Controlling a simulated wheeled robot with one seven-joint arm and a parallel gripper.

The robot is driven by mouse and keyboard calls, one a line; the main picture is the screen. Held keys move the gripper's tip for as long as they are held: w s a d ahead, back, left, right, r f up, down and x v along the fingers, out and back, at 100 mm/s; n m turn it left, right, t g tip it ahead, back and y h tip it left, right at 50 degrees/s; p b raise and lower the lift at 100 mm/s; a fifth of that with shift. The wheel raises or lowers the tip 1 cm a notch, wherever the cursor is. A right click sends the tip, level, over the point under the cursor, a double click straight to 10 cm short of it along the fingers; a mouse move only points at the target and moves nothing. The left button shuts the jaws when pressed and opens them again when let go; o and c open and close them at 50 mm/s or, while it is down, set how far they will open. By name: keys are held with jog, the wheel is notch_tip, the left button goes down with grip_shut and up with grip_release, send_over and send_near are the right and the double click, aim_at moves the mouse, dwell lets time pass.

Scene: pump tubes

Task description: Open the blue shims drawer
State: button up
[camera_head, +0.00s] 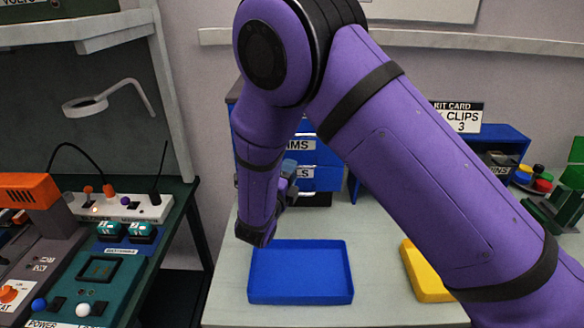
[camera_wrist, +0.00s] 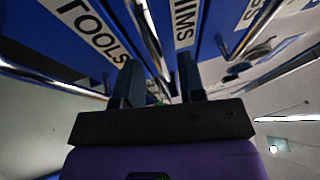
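The blue shims drawer (camera_head: 327,157) is in the cabinet behind my arm in the head view; its label shows only "IMS", the rest hidden by the arm. In the wrist view its front (camera_wrist: 206,22) is seen very close and steeply, with the label partly cut off. My gripper (camera_wrist: 160,82) has its two dark fingers apart, pointing at the drawer fronts near the shims label. I see nothing held between them. Whether the fingers touch the drawer or its handle I cannot tell. In the head view my arm hides most of the gripper.
A drawer labelled "TOOLS" (camera_wrist: 70,40) is close on the left in the wrist view. A blue tray (camera_head: 300,272) and a yellow tray (camera_head: 425,270) lie on the bench. A blue bin (camera_head: 507,137) stands to the right. Bench space between the trays is clear.

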jog(key=shift+x, duration=1.15)
grip_shut()
jog(key=shift+s, duration=0.15)
